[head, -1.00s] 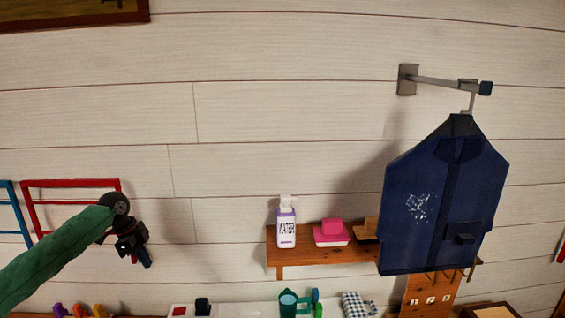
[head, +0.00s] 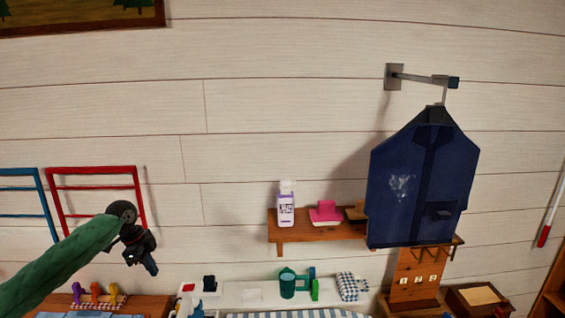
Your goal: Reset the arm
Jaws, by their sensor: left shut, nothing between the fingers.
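My left arm, in a green sleeve, comes in from the lower left of the head view. My left gripper (head: 149,266) is black, shut and empty, in front of the wall beside the red rack. It touches nothing that I can see. My right gripper is not in view. A dark blue vest (head: 418,190) with a pale speckled patch hangs from a metal wall bracket (head: 420,79) at the right.
A wooden wall shelf (head: 325,232) holds a white and purple bottle (head: 286,206) and a pink item (head: 326,211). A red rack (head: 96,188) and a blue rack (head: 24,172) are at the left. Below stand a green watering can (head: 289,283) and a checkered cloth (head: 349,287). The middle wall is clear.

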